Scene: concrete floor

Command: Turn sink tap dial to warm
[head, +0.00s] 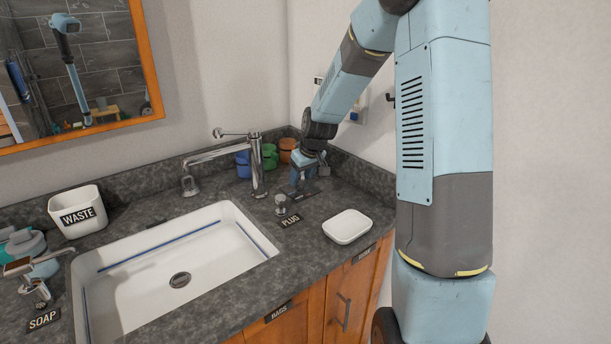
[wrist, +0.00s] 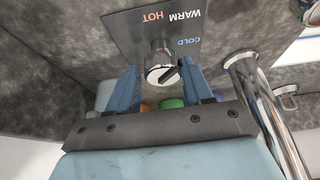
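The tap dial (wrist: 161,70) is a shiny metal knob with a dark slanted slot on its face, in the wrist view. It sits on a dark plate (wrist: 125,22) marked COLD, HOT and WARM; the lettering appears upside down. The slot slants up to the right, toward the COLD side. My gripper (wrist: 159,68) is open, with one blue finger on each side of the dial and visible gaps between. In the head view my gripper (head: 302,182) points down at the counter right of the tap (head: 256,165) and hides the dial.
The chrome tap pipe (wrist: 247,85) rises close to my gripper's right side in the wrist view. Several coloured cups (head: 268,156) stand behind the tap. A plug knob (head: 281,205), a white dish (head: 347,227) and the sink (head: 235,250) are nearby. Walls close the back and right.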

